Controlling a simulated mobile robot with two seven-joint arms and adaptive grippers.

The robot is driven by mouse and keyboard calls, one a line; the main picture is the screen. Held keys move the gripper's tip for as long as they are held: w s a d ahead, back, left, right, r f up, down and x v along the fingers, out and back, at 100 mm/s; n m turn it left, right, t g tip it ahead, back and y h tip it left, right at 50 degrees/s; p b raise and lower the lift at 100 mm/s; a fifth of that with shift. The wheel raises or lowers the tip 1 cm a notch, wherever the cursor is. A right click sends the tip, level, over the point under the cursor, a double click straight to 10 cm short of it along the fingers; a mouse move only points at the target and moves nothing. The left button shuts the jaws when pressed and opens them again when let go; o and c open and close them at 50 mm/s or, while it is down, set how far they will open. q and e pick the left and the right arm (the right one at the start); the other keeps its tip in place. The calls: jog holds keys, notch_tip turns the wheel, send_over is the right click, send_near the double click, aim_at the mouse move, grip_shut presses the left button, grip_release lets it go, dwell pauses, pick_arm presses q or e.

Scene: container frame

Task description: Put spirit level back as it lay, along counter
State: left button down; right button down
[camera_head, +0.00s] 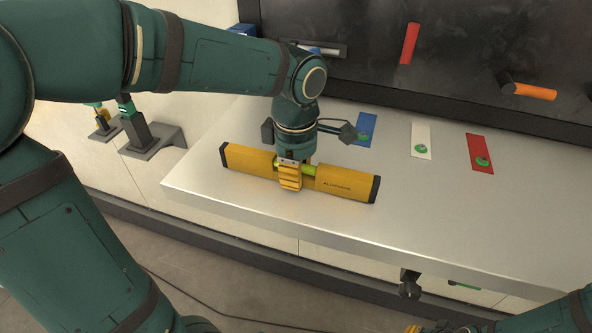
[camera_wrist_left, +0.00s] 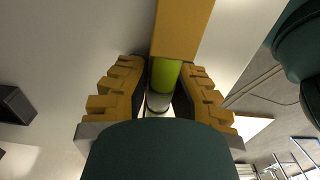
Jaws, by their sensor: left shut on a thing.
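The spirit level (camera_head: 345,185) is a long yellow bar with black end caps and a green vial at its middle. It lies roughly parallel to the front edge of the metal counter (camera_head: 460,225), toward its left end. It is on the counter or just above it; I cannot tell which. My left gripper (camera_head: 290,178) comes down from above and is shut on the level's middle. In the left wrist view the yellow fingers (camera_wrist_left: 160,95) stand on both sides of the level (camera_wrist_left: 181,28). My right gripper (camera_head: 438,329) shows only partly at the bottom edge.
Blue (camera_head: 365,128), white (camera_head: 421,139) and red (camera_head: 480,153) plates with green pieces lie behind the level. A dark back panel (camera_head: 370,70) carries a red bar (camera_head: 409,43) and an orange handle (camera_head: 534,91). The counter's right part is clear.

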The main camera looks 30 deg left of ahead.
pick_arm(q)
jog(key=shift+f, duration=0.1)
jog(key=c, duration=0.9)
grip_release()
notch_tip(320, 180, up, 12)
jog(key=shift+r, duration=0.1)
